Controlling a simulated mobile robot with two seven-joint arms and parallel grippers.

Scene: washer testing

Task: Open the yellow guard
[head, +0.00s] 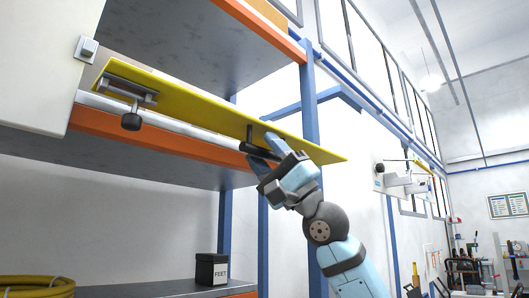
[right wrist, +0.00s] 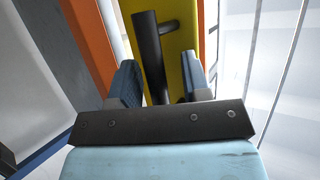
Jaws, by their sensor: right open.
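The yellow guard (head: 195,105) is a long flat bar running across the front of the shelf rack, from a metal bracket with a black knob (head: 131,121) at the left to a free-looking end at the right. A black bar handle (head: 258,150) is fixed on its right half. My right gripper (head: 262,160) is open at this handle. In the right wrist view the handle (right wrist: 149,58) stands in front of the yellow guard (right wrist: 176,40) and reaches down between the two blue-grey fingers (right wrist: 160,82). Contact with the fingers cannot be told. My left gripper is not in view.
The shelf rack has orange beams (head: 150,132) and blue posts (head: 311,110). A white panel (head: 38,65) is at the left. A yellow coiled hose (head: 38,283) and a dark box marked FEET (head: 211,269) are below. The right side is open room.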

